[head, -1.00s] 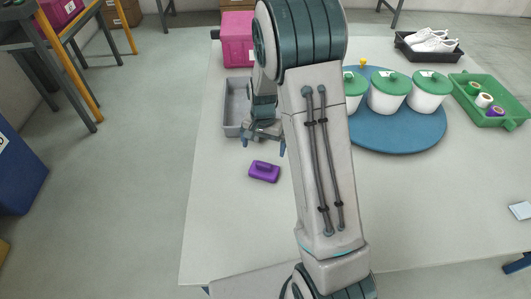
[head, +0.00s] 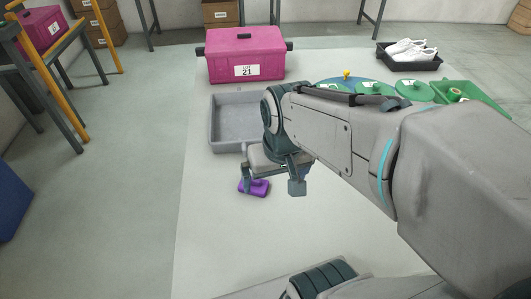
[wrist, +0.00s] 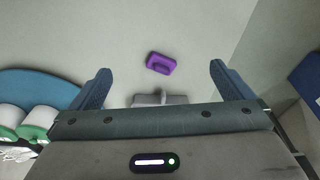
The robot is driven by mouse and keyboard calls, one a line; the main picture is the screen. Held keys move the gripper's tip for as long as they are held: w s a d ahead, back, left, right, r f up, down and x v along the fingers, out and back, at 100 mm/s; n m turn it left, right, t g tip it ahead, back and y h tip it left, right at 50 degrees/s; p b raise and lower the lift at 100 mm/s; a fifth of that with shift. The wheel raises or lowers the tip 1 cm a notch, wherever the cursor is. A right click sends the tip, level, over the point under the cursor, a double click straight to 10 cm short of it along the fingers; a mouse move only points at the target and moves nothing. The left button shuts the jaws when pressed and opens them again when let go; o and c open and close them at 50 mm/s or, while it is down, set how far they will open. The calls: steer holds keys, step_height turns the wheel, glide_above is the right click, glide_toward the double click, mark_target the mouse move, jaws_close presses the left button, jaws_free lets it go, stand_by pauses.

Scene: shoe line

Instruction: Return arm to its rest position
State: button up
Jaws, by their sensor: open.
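My gripper (head: 273,188) hangs over the white table, left of the middle in the head view. The block also shows in the wrist view (wrist: 161,63), beyond the fingertips. My arm reaches in from the right and covers part of the table.
An empty-looking grey tray (head: 212,128) lies behind my gripper, before a pink box (head: 247,52) labelled 21. Green-lidded tubs (head: 414,90) on a blue turntable (wrist: 40,85), a green tray (head: 478,97) and a black tray with white shoes (head: 410,50) are right. The front-left table is clear.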

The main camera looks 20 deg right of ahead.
steer(key=shift+s+r, duration=0.1)
steer(key=shift+s, duration=0.45)
step_height(320, 180, up, 8)
steer(key=p, duration=0.7)
steer(key=shift+f+t, duration=0.25)
steer(key=shift+t, duration=0.15)
steer(key=shift+d, duration=0.1)
